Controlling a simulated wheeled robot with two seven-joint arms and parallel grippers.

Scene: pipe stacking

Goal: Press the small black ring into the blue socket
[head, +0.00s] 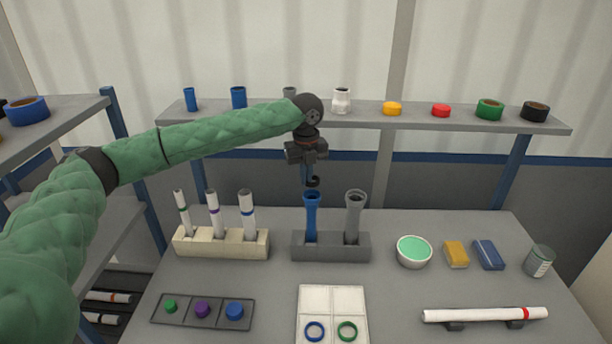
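The small black ring (313,181) is at the tip of my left gripper (309,174), just above the open top of the blue socket. The ring looks tilted, and a small gap seems to lie between it and the socket rim. My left gripper points down and looks shut on the ring; its fingertips are small and partly dark. The blue socket (312,220) is an upright blue pipe with a flared top, standing in the left hole of a dark grey block (331,254). My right gripper is not in view.
A grey pipe (354,214) stands close right of the blue socket. A cream rack (221,245) with white pipes is to the left. A green-filled bowl (413,251) is to the right. A white tray (332,298) with two rings lies in front. A shelf (440,123) runs behind.

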